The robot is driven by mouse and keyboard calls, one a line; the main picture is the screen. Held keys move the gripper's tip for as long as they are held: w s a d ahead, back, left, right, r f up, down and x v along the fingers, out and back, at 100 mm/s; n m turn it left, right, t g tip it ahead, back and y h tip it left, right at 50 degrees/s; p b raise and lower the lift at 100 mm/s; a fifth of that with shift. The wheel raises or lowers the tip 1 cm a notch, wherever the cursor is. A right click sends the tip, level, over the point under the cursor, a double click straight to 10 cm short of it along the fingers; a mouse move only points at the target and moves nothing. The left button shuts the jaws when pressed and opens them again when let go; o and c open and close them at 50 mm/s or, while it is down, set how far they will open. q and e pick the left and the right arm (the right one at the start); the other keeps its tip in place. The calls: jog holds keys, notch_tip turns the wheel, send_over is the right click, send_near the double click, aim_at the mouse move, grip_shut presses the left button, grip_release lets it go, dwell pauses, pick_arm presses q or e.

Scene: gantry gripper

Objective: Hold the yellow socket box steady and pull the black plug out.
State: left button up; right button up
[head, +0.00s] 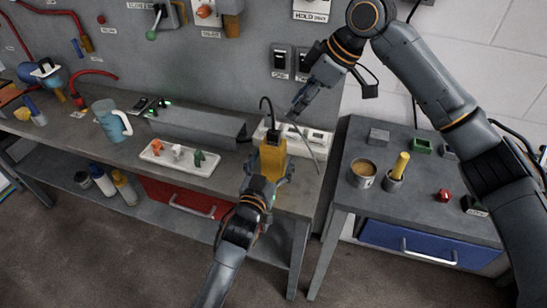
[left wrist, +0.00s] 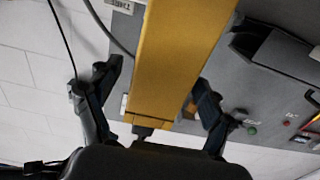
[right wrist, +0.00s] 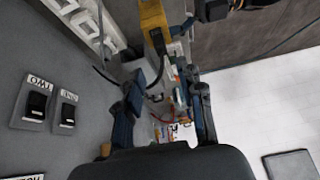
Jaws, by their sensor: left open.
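The yellow socket box (head: 272,162) stands upright near the right end of the grey bench. The black plug (head: 272,138) sits in its top, with a black cable looping up from it. My left gripper (head: 268,180) is open, its fingers on either side of the box. In the left wrist view the box (left wrist: 178,55) runs between the spread fingers; contact is unclear. My right gripper (head: 294,112) is above and right of the plug, pointing down-left. In the right wrist view its fingers are apart and empty, with the plug (right wrist: 158,42) and box (right wrist: 152,14) beyond them.
A white panel (head: 318,138) is on the wall side, right of the box. A white tray (head: 180,158) with small coloured parts and a grey block (head: 200,128) lie left of it. A right-hand table (head: 345,190) holds a tin and a yellow-handled tool. A thin rod slants beside the box.

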pick_arm(q)
jog(key=shift+w+d, duration=0.15)
jog(key=shift+w, duration=0.35)
